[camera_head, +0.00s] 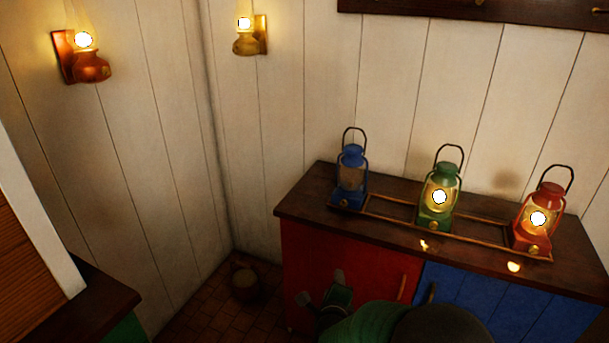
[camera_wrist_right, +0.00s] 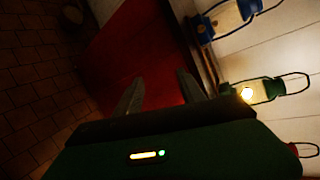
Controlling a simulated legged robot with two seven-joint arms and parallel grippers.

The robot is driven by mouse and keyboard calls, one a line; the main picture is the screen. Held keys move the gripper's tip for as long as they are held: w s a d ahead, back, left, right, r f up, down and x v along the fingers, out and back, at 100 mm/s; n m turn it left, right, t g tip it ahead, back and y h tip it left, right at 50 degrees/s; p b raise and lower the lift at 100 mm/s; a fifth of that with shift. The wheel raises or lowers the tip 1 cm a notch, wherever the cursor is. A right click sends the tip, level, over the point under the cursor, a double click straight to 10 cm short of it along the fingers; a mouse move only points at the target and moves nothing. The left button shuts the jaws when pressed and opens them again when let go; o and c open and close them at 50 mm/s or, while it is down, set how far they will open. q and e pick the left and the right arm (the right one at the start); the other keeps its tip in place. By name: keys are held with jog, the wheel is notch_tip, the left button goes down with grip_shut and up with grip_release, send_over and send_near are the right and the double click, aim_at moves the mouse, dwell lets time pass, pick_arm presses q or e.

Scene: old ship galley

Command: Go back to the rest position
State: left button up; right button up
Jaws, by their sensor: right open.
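My right gripper (camera_head: 321,287) is low in front of the red cabinet door in the head view, with its arm coming in from the bottom. Its two fingers are apart with nothing between them; the wrist view also shows the open right gripper (camera_wrist_right: 160,78) against the red door. It is below the countertop and apart from the lanterns. My left gripper is not in view.
On the dark countertop (camera_head: 300,205) stand an unlit blue lantern (camera_head: 351,176), a lit green lantern (camera_head: 438,212) and a lit red lantern (camera_head: 536,238), within a low rail. A small bucket (camera_head: 246,283) sits on the tiled floor. Two lit lamps hang on the walls.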

jog(key=s+d+f+n+g+y, duration=0.1)
jog(key=s+d+f+n+g, duration=0.15)
jog(key=s+n, duration=0.6)
jog(key=s+d+f+n+g, duration=0.1)
jog(key=s+d+n+g, duration=0.3)
jog(key=s+n, duration=0.5)
jog(key=s+d+f+n+g+y, duration=0.1)
jog(key=s+d+n+g, duration=0.25)
jog(key=s+n, duration=0.5)
notch_tip(320, 180, up, 14)
jog(key=s+a+m+p, duration=0.1)
jog(key=m+p, duration=0.1)
jog(key=p, duration=1.1)
jog(key=shift+f+p, duration=0.2)
jog(key=shift+p, duration=0.2)
jog(key=shift+s+a, duration=0.1)
jog(key=shift+a, duration=0.05)
jog(key=shift+c, duration=0.5)
